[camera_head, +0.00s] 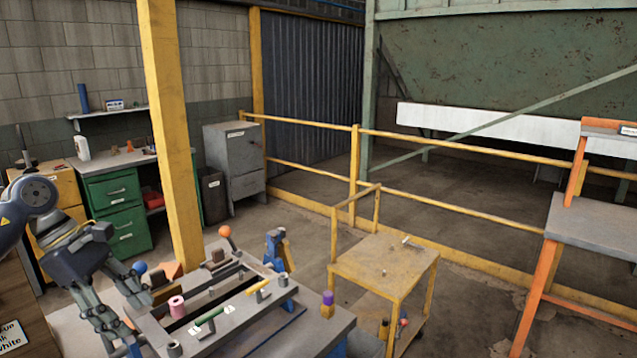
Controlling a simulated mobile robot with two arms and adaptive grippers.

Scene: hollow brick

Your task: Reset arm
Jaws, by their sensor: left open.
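My left gripper (122,318) shows at the lower left, with its arm coming in from the left edge. It is open, its fingers pointing down beside the left end of the grey workbench (318,325). I see nothing between its fingers. A pink spool (177,307) and a tan block (165,292) are on the bench just right of it. My right gripper is not in view.
The bench holds several small parts, a green-handled tool (209,316) and an orange ball-topped lever (225,232). A yellow post (172,130) stands behind it. A yellow cart (385,265) is right of it, before a yellow railing (460,146). Open floor lies between cart and orange-legged table (595,243).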

